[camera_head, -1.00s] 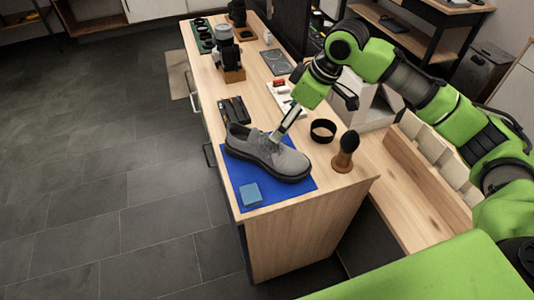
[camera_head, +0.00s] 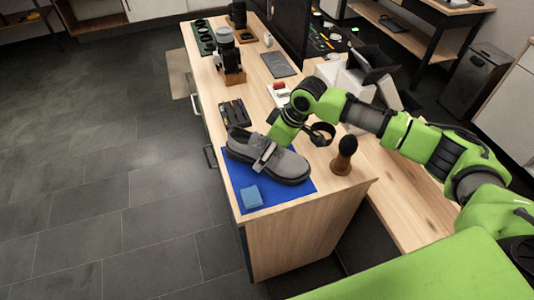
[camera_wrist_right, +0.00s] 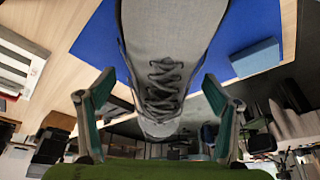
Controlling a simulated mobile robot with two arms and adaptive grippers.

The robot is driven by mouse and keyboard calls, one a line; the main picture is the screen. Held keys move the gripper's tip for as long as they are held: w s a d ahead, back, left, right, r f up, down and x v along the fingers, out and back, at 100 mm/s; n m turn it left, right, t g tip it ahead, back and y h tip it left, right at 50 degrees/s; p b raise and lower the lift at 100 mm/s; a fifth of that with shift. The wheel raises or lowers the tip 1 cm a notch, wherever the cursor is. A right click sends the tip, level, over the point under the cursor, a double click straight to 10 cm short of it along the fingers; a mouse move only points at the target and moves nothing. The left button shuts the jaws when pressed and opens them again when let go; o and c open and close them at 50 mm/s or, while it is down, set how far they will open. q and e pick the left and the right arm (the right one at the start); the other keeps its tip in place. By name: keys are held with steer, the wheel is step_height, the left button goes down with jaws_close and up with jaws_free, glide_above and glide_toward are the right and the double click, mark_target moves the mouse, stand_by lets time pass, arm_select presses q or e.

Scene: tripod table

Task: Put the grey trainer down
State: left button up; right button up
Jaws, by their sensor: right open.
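The grey trainer (camera_head: 285,167) rests upright on the blue mat (camera_head: 300,191) near the end of the wooden bench. It has a dark sole and dark laces. My right gripper (camera_head: 265,156) is down at the trainer's middle, one finger showing across its near side. In the right wrist view the trainer (camera_wrist_right: 172,30) runs between the two parted fingers of my right gripper (camera_wrist_right: 158,80), with its laces between them and the blue mat (camera_wrist_right: 95,42) behind. The fingers look open, with gaps beside the shoe. My left gripper is not in view.
A blue block (camera_head: 251,196) lies on the mat's near corner. A dark-bristled brush (camera_head: 344,155) stands to the right. A black tool tray (camera_head: 234,113) lies behind the trainer, and a dark device on a wooden block (camera_head: 230,60) stands further back.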

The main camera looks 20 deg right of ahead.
steer(key=shift+w+a+f, duration=0.1)
steer(key=shift+w+f, duration=0.05)
steer(key=shift+f, duration=0.3)
steer(key=shift+c, duration=0.3)
steer(key=c, duration=1.5)
steer(key=shift+r, duration=0.15)
steer(key=shift+c, duration=0.5)
steer(key=shift+r, duration=0.1)
